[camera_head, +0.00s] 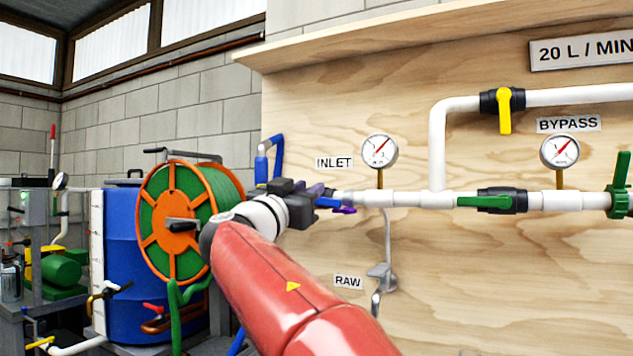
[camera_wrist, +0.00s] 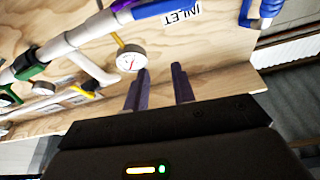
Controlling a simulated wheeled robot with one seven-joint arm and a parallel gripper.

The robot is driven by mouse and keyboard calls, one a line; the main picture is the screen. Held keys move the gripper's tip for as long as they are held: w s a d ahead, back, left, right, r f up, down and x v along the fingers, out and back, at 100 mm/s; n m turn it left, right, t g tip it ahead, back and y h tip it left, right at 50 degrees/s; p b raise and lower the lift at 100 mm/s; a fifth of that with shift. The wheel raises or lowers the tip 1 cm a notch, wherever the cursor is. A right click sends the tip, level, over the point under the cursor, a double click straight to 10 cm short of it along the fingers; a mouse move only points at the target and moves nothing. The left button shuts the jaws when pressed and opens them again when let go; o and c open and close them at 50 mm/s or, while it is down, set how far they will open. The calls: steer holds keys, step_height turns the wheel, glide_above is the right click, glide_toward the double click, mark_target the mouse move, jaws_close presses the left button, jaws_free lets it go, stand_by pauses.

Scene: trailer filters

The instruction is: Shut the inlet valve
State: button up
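The white inlet pipe (camera_head: 405,198) runs along the plywood board below the INLET label (camera_head: 334,162). At its left end a blue part (camera_head: 328,202) shows beside my gripper; the inlet valve there is largely hidden, so I cannot tell its handle's position. My gripper (camera_head: 338,199) is in front of this end of the pipe. In the wrist view its two purple-grey fingers (camera_wrist: 161,68) stand apart, with only bare board seen between them. Blue piping (camera_wrist: 150,10) lies at the top of that view, by the INLET label (camera_wrist: 182,12). I cannot tell whether a finger touches anything.
A gauge (camera_head: 379,151) stands above the pipe, close to my gripper; it also shows in the wrist view (camera_wrist: 130,58). A green-handled valve (camera_head: 487,202) and a yellow-handled bypass valve (camera_head: 504,107) are to the right. A hose reel (camera_head: 170,232) and blue drum (camera_head: 122,290) stand left.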

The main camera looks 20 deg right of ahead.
mark_target(331, 203)
steer(key=p+x, duration=0.4)
steer(key=x, duration=0.6)
steer(key=shift+f, duration=0.15)
jaws_close()
steer(key=shift+a+f+b, duration=0.2)
steer(key=shift+f, duration=0.8)
steer(key=shift+a+f+b, duration=0.15)
steer(key=shift+f, duration=0.9)
steer(key=shift+w+f, duration=0.1)
steer(key=f+m+b, duration=0.1)
steer(key=b, duration=0.2)
steer(key=m+b, duration=0.1)
steer(key=b, duration=0.1)
steer(key=f+m+g+b, duration=0.1)
steer(key=b, duration=0.1)
steer(key=shift+m+h, duration=0.4)
steer(key=shift+f+m+g+b, duration=0.1)
steer(key=shift+m+g+b, duration=0.7)
steer(key=shift+m+b, duration=0.3)
